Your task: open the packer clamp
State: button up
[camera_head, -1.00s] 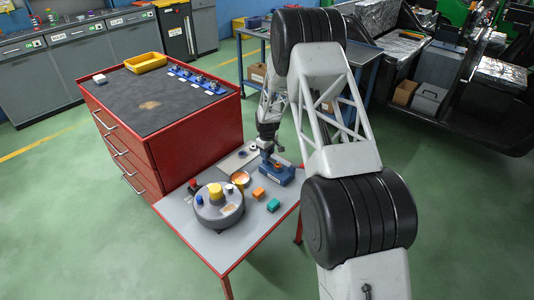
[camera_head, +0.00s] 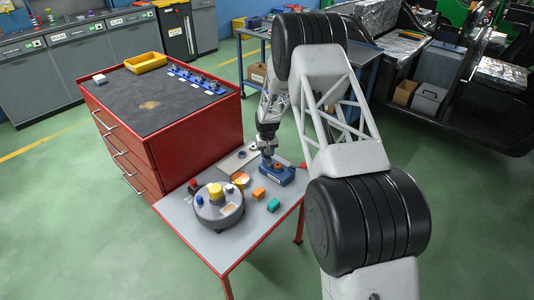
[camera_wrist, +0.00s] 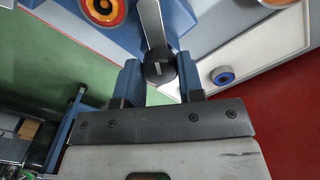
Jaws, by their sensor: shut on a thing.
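The packer clamp (camera_head: 281,176) is a blue device near the far right corner of the small grey table. In the wrist view its blue body (camera_wrist: 182,15) is at the top, with a round orange-ringed part (camera_wrist: 103,10). A flat metal lever (camera_wrist: 152,22) runs from it to a black knob (camera_wrist: 160,69). My gripper (camera_head: 266,143) is above the clamp. In the wrist view its two blue fingers (camera_wrist: 159,76) are shut on the black knob, one on each side. In the head view the knob is hidden by my gripper.
A round grey drum (camera_head: 218,212) with coloured caps stands on the table (camera_head: 215,245). An orange block (camera_head: 258,193) and a green block (camera_head: 273,205) lie near the clamp. A pale plate (camera_head: 236,163) lies left of it. A red cabinet (camera_head: 200,138) stands behind left.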

jog(key=m, duration=0.5)
jog(key=shift+m, duration=0.3)
jog(key=m, duration=0.5)
jog(key=shift+m, duration=0.3)
jog(key=o, duration=0.9)
jog(key=shift+r, duration=0.15)
jog(key=shift+r, duration=3.8)
